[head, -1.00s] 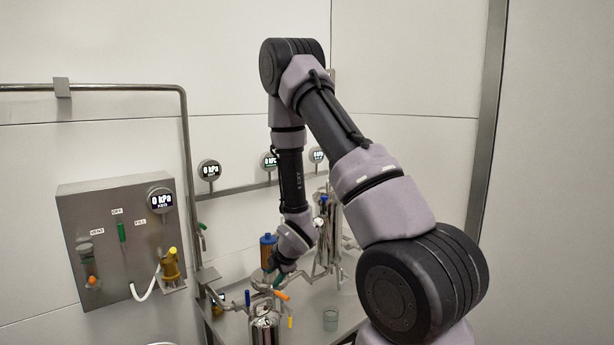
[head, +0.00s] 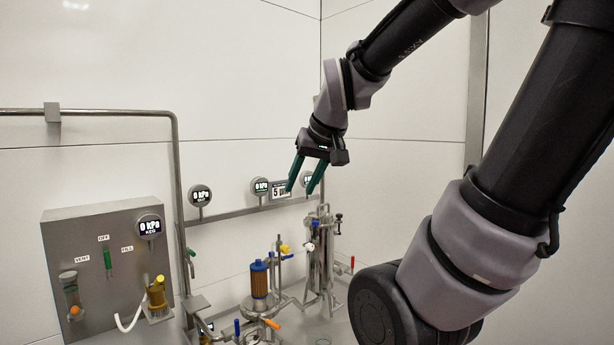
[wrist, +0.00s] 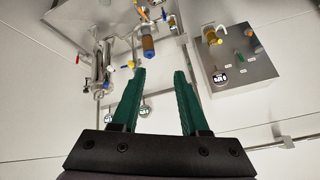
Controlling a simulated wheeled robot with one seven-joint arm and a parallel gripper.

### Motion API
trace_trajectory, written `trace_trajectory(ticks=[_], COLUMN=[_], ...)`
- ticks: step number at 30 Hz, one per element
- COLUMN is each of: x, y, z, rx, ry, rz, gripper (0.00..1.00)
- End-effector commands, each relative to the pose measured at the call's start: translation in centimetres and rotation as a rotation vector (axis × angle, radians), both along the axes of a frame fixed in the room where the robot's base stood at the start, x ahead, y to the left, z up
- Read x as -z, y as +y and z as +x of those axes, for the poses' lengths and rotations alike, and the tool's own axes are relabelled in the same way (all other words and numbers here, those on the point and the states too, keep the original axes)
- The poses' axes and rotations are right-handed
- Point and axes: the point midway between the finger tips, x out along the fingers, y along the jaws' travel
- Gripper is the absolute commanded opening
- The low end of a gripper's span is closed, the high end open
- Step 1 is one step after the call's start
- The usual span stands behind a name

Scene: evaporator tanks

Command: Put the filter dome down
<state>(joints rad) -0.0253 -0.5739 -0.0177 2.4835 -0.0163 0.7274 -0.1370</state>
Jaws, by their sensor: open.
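My gripper (head: 300,191) is open and empty, held high in front of the back wall with its green fingers pointing down. In the wrist view its two fingers (wrist: 159,72) are apart with nothing between them. An orange filter cartridge with a blue top (head: 258,280) stands uncovered below and to the left of it. The cartridge also shows in the wrist view (wrist: 148,46). I cannot pick out the filter dome with certainty. A round steel top (head: 262,337) shows at the lower edge of the head view, mostly cut off.
A steel panel (head: 85,240) with gauge, levers and a yellow-brown fitting (head: 157,297) is at the left. Steel pipework with valves (head: 320,250) stands right of the cartridge. Gauges and a "5" sign (head: 280,190) are behind my gripper. The air around the gripper looks clear.

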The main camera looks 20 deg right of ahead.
Motion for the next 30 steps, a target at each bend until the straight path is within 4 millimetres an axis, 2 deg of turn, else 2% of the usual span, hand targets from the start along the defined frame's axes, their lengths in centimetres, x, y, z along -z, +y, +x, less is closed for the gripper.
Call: trace_trajectory(ticks=[1,3,8,30], x=[-0.9,-1.6,-2.3,-2.3], y=[0.3,0.7,1.2,1.3], z=[-1.5,-3.2,-5.3,-5.5], rx=[0.040,0.088,0.145,0.151], ry=[-0.004,0.006,0.021,0.025], rz=[0.043,0.098,0.166,0.173], gripper=[0.45,0.45,0.45,0.45])
